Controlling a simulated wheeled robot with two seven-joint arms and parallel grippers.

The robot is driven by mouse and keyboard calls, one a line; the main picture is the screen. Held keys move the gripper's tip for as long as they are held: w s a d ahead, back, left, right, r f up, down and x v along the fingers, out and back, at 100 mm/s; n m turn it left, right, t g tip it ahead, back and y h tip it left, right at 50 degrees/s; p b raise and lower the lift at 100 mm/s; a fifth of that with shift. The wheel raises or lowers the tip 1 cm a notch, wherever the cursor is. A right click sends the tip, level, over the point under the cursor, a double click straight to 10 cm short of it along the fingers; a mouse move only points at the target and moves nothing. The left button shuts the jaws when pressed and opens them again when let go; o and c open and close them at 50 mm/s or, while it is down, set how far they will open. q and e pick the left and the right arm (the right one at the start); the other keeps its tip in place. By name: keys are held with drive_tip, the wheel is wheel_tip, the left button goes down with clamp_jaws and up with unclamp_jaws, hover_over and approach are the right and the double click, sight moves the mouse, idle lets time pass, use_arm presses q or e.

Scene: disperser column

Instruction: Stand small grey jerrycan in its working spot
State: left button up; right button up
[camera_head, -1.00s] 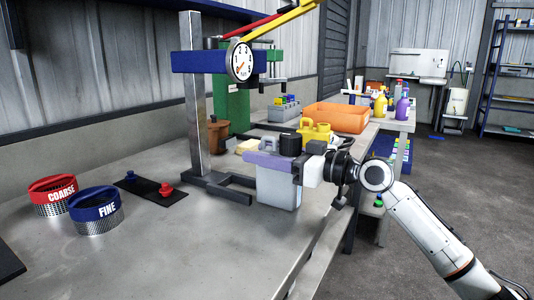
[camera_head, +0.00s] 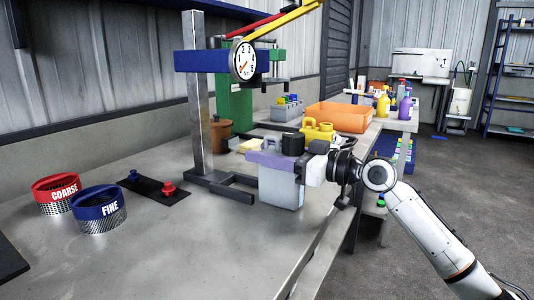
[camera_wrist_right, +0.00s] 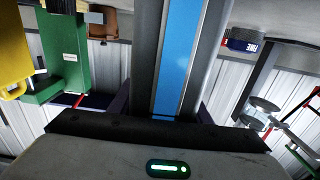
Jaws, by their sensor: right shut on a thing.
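The small grey jerrycan (camera_head: 281,188) is upright in the head view, at the right edge of the bench beside the column's forked base. In the right wrist view, a grey body with a blue strip (camera_wrist_right: 180,60) fills the middle between the fingers. My left gripper is out of view.
Behind the jerrycan are a yellow can (camera_head: 318,130), an orange tray (camera_head: 338,117) and a brown pot (camera_head: 220,133).

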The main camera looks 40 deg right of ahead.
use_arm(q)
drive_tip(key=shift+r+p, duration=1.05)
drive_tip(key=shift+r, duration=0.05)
use_arm(e)
drive_tip(key=shift+x, duration=2.55)
use_arm(q)
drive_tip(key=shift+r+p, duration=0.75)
drive_tip(key=shift+p, duration=0.05)
use_arm(e)
drive_tip(key=shift+x, duration=2.5)
drive_tip(key=o, duration=1.6)
drive_tip(key=shift+r, duration=0.1)
drive_tip(key=shift+c, duration=0.2)
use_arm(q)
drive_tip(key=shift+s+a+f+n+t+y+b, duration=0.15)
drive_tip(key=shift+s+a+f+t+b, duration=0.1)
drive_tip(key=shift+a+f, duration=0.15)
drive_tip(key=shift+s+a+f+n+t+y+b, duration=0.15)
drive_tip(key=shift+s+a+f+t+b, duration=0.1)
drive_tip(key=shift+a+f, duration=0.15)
use_arm(e)
drive_tip(key=v, duration=1)
drive_tip(key=shift+s, duration=0.2)
